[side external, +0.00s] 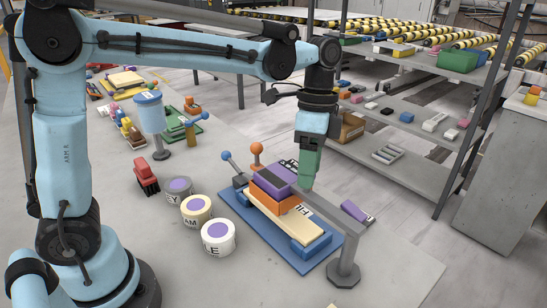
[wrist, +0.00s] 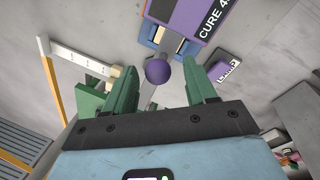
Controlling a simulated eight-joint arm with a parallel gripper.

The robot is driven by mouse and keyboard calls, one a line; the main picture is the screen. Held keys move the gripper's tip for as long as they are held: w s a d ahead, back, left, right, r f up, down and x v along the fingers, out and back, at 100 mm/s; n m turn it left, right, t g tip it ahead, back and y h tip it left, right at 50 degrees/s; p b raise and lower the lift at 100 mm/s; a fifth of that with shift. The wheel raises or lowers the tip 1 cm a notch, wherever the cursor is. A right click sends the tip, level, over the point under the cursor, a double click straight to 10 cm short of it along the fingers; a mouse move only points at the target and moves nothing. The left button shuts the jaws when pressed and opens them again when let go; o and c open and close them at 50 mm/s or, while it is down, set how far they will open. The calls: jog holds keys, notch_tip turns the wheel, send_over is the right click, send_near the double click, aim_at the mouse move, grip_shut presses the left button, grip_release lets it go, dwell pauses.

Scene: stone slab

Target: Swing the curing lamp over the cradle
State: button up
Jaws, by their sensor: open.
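The curing lamp has a purple head (side external: 271,181) with a white "CURE" label on black. A grey arm (side external: 325,212) runs to it from a round-footed post (side external: 344,268). From the side, the head overlaps the blue cradle (side external: 308,246), which holds a cream piece (side external: 285,216); the gap between head and piece is hard to judge. The wrist view shows the lamp head (wrist: 187,14) at the top and a purple ball knob (wrist: 157,72). My gripper (side external: 307,178) is open, pointing down over the lamp arm. The knob appears between its green fingers; contact cannot be told.
Two ball-topped levers, blue (side external: 226,156) and orange (side external: 257,149), stand behind the cradle. Tubs with purple tops (side external: 218,238) stand left of it. A purple tagged block (side external: 355,211) is right of the lamp arm.

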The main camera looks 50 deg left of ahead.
notch_tip(320, 180, up, 12)
jog(key=w+a, duration=0.1)
jog(key=w, duration=0.1)
jog(key=shift+a, duration=0.15)
jog(key=shift+f, duration=0.15)
dwell(0.5)
jog(key=f, duration=0.4)
jog(key=s+d+f, duration=0.1)
jog(key=f, duration=0.3)
jog(key=s+f, duration=0.1)
jog(key=f, duration=0.2)
jog(key=shift+d+f, duration=0.15)
jog(key=shift+f, duration=0.25)
jog(key=shift+r, duration=0.15)
notch_tip(320, 180, up, 12)
jog(key=w+a, duration=0.1)
jog(key=w, duration=0.1)
jog(key=f, duration=0.4)
jog(key=s+f, duration=0.1)
jog(key=f, duration=0.3)
jog(key=s+d+f, duration=0.1)
jog(key=f, duration=0.3)
jog(key=shift+f, duration=0.1)
jog(key=shift+s+n, duration=1)
jog(key=shift+s, duration=0.05)
